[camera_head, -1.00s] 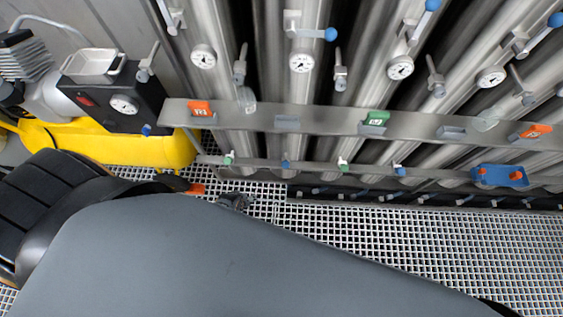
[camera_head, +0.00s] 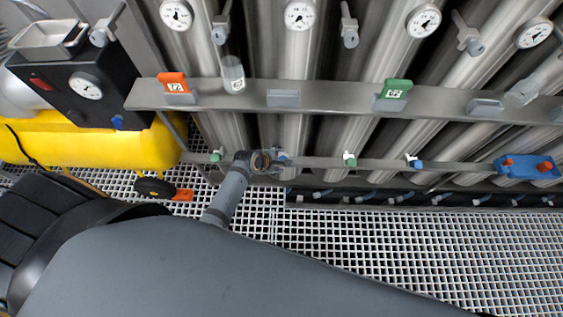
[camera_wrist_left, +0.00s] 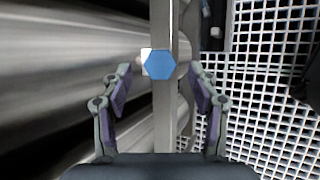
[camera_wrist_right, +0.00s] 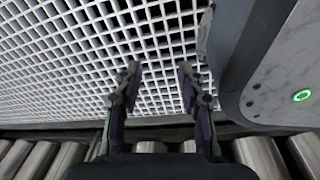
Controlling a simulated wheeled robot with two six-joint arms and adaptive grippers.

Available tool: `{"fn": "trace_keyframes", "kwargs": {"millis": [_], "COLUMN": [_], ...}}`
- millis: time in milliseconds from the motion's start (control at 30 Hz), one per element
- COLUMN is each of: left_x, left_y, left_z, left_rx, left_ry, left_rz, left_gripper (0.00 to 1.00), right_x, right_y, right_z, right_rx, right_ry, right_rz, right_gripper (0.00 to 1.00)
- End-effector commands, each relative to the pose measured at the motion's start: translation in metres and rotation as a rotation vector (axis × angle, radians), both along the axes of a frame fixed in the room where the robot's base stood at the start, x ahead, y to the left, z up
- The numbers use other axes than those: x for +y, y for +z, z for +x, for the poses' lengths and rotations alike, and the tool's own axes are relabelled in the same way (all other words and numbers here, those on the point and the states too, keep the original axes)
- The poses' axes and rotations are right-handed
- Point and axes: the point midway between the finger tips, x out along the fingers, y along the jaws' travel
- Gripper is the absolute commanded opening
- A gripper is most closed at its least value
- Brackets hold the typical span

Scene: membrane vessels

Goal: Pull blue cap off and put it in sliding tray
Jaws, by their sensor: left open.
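A blue hexagonal cap (camera_wrist_left: 159,64) on a white fitting sits ahead of my left gripper (camera_wrist_left: 160,72) in the left wrist view. The open fingers stand at either side of the cap in that picture; no contact shows. In the head view my left gripper (camera_head: 262,162) is at the lower rail, where a bit of the blue cap (camera_head: 283,154) shows beside it. A blue tray (camera_head: 514,170) with two orange pieces is on the rail at the right; I cannot tell whether it slides. My right gripper (camera_wrist_right: 160,75) is open and empty over the floor grating.
Other caps line the lower rail: green (camera_head: 216,156), green (camera_head: 350,161) and blue (camera_head: 415,163). The upper rail (camera_head: 330,101) carries orange and green tags. Steel vessels with gauges stand behind. A yellow tank (camera_head: 90,143) is at the left. White grating (camera_head: 420,240) is open in front.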

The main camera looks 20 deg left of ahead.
Motion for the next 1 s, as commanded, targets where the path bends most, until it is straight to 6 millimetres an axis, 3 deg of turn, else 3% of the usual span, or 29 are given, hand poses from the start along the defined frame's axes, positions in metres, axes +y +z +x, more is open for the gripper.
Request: {"fn": "trace_keyframes", "kwargs": {"millis": [33,200,567,1000], "left_x": [-0.003,-0.008,-0.01,-0.01], "left_y": [-0.011,-0.028,-0.032,-0.032], "left_z": [0.006,0.018,0.022,0.022], "left_rx": [0.001,0.0,0.0,0.0], "left_ry": [-0.001,-0.001,-0.001,-0.001], "left_rz": [-0.001,0.0,0.001,0.001], "left_gripper": [0.6,0.6,0.6,0.03], "right_x": [-0.001,-0.001,-0.001,-0.001], "right_y": [-0.005,-0.003,0.0,0.0], "right_z": [0.005,0.023,0.029,0.029], "right_rx": [-0.001,-0.007,-0.008,-0.009], "right_ry": [0.0,0.0,0.0,0.001], "right_rz": [-0.001,-0.002,-0.003,-0.003], "right_gripper": [0.4,0.4,0.4,0.4]}}
